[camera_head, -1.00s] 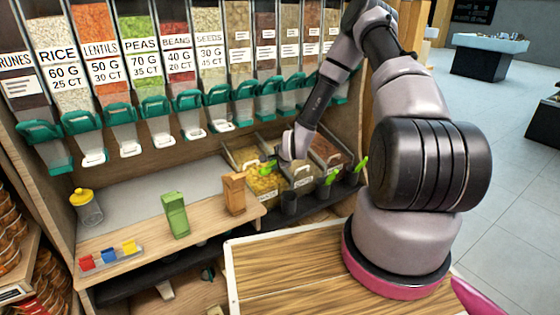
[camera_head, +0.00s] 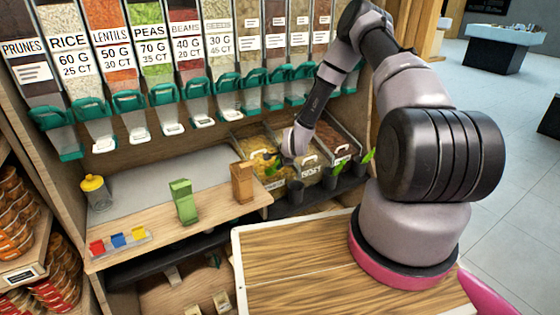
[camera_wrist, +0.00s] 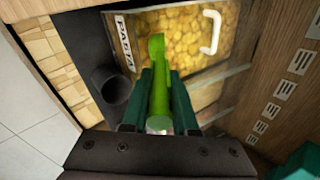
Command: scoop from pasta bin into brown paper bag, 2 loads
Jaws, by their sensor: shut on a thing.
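The pasta bin (camera_head: 249,146), full of yellow pasta, stands at the left end of the bin row in the head view. It also fills the upper middle of the wrist view (camera_wrist: 228,14), with its PASTA label and white handle. My gripper (camera_wrist: 158,88) is shut on a green scoop (camera_wrist: 157,52), whose upright green part overlaps the pasta in the wrist view. The scoop's bowl is not clear, so I cannot tell whether it holds pasta. In the head view my gripper (camera_head: 277,161) is small and partly hidden at the bin. The brown paper bag (camera_head: 242,183) stands upright on the wooden counter, left of the bin.
An empty-looking dark cup (camera_wrist: 112,86) sits beside the pasta bin. Other cups with green scoops (camera_head: 334,171) stand farther right. A green bag (camera_head: 183,202) and a yellow-capped bottle (camera_head: 96,193) are on the counter. Dispensers (camera_head: 165,95) hang above.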

